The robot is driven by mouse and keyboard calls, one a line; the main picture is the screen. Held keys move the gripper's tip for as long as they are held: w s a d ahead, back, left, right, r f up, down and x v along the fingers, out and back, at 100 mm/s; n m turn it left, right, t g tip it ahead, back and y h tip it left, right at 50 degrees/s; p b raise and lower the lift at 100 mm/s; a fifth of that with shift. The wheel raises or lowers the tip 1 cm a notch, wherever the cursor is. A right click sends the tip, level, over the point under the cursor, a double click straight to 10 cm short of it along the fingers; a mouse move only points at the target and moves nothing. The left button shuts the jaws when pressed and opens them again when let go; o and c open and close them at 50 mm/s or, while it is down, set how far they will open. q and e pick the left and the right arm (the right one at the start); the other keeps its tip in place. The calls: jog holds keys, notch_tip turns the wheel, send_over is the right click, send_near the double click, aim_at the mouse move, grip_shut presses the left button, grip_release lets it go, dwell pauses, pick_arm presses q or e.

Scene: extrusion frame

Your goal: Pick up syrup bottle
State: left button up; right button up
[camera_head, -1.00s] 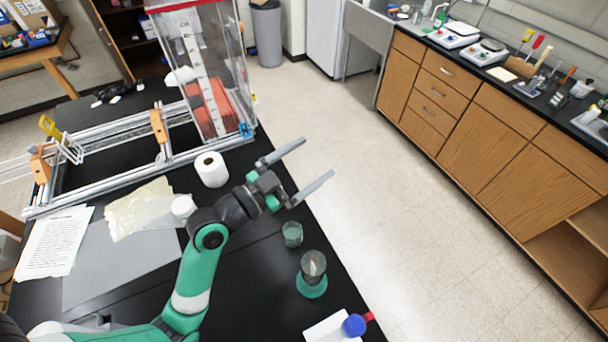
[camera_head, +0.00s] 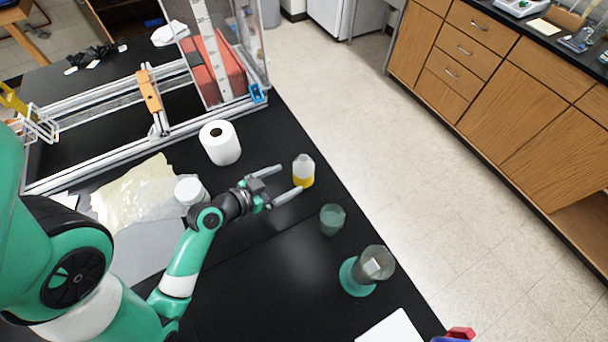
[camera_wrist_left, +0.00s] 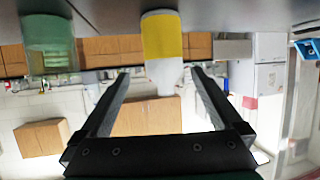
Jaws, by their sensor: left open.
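The syrup bottle (camera_head: 303,168) stands upright on the black table near its right edge, with a pale upper part and a yellow lower part. In the left wrist view the bottle (camera_wrist_left: 163,40) appears upside down, ahead of the fingers and in line with the gap. My left gripper (camera_head: 290,179) is open and empty, its fingertips pointing at the bottle from the left. The fingers (camera_wrist_left: 160,73) show dark and spread in the left wrist view. Contact with the bottle cannot be told. My right gripper is not in view.
A green glass (camera_head: 332,219) and a beaker on a green base (camera_head: 361,277) stand in front of the bottle. A white paper roll (camera_head: 220,142) and a white lidded jar (camera_head: 190,190) stand to the left. The metal extrusion frame (camera_head: 120,147) lies behind.

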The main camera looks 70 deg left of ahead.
aim_at(311, 160)
pick_arm(q)
jog(key=x, duration=0.6)
jog(key=shift+w+a, duration=0.15)
jog(key=shift+w, duration=0.1)
jog(key=shift+a+b+x, duration=0.2)
jog(key=shift+b+x, duration=0.5)
jog(key=shift+x, duration=1.9)
jog(key=shift+s+f, duration=0.1)
jog(key=shift+s, duration=0.05)
jog(key=c, duration=1.4)
jog(key=shift+r, duration=0.55)
notch_tip(311, 160, up, 3)
jog(key=shift+d+f+p, duration=0.1)
jog(key=shift+d+p, duration=0.05)
jog(key=shift+p, duration=0.8)
jog(key=d+r+p, duration=0.3)
jog(key=d+r, duration=0.6)
jog(key=d, duration=0.4)
jog(key=shift+d+p, duration=0.35)
jog(key=shift+p, duration=0.05)
